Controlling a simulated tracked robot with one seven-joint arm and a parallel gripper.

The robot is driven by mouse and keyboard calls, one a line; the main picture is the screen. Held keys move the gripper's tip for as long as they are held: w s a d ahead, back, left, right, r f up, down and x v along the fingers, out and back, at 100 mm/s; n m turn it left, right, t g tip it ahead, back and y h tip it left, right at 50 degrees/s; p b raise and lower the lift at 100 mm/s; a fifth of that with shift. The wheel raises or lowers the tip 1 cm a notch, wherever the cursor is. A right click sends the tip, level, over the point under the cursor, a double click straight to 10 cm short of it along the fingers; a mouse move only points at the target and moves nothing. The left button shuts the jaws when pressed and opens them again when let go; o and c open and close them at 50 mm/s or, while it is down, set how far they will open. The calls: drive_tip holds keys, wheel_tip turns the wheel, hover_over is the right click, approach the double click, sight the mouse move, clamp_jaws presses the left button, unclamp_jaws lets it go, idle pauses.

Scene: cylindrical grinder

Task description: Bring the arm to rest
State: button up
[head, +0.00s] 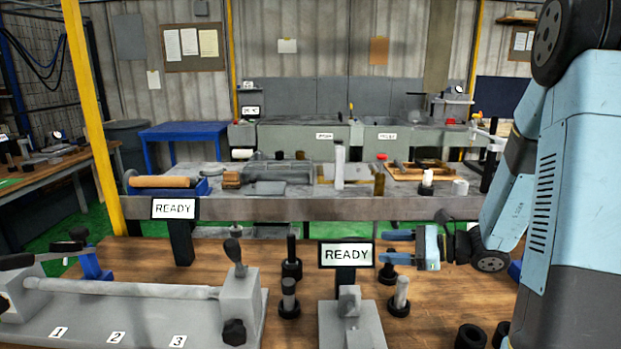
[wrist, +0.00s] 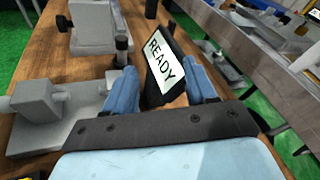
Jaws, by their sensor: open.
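My gripper (head: 389,248) is open, its blue fingers pointing left in the head view, just right of the front READY sign (head: 346,254). I cannot tell whether a finger touches the sign. My blue and grey arm comes down from the upper right in the head view.
A grey fixture (head: 130,310) with a long shaft, numbered 1 to 3, fills the front left of the wooden bench. A small grey block fixture (head: 349,322) stands below the sign. Several dark posts (head: 291,262) stand around it. Black rings (head: 470,336) lie at the front right.

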drive_tip(key=s+a+r+n+g+h, duration=0.2)
drive_tip(key=s+r+n+g+h, duration=0.1)
drive_tip(key=s+n, duration=0.25)
drive_tip(key=s+a+r+n+g+h, duration=0.2)
drive_tip(key=s+r+n+h, duration=0.1)
drive_tip(key=s+n, duration=0.3)
drive_tip(key=s+d+r+n+t+h, duration=0.4)
drive_tip(key=s+d+r+n+h, duration=0.2)
drive_tip(key=s+d+r+h, duration=0.1)
wheel_tip(320, 180, up, 2)
drive_tip(key=shift+s+d+r+t+h, duration=0.1)
drive_tip(key=shift+s+d+t+h, duration=0.4)
drive_tip(key=shift+s, duration=0.65)
drive_tip(key=shift+a, duration=0.15)
